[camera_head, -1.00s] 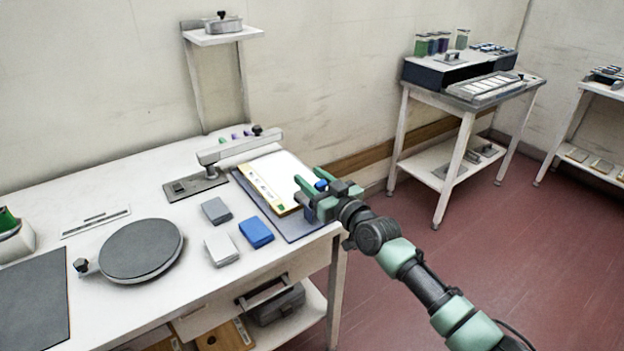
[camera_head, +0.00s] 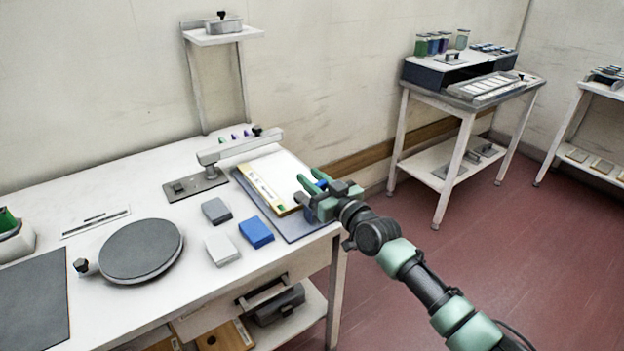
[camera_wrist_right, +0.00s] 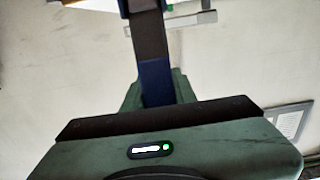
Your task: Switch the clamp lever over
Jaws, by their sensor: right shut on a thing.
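The clamp lever shows in the right wrist view as a dark bar with a blue grip (camera_wrist_right: 155,82) between green fingers. In the head view only a small blue part of it (camera_head: 322,184) shows at the right edge of the board. My right gripper (camera_head: 311,180) is shut on this blue grip, its fingers along both sides. The gripper hides most of the clamp in the head view. A white sheet with a yellow-edged strip (camera_head: 262,187) lies on a dark board (camera_head: 304,231) just left of the gripper. My left gripper is not in view.
A grey swing arm (camera_head: 240,148) on a plate stands behind the board. Grey, white and blue blocks (camera_head: 256,232) and a round turntable (camera_head: 141,249) lie to the left on the white bench (camera_head: 190,290). Floor to the right is open, up to another table (camera_head: 455,116).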

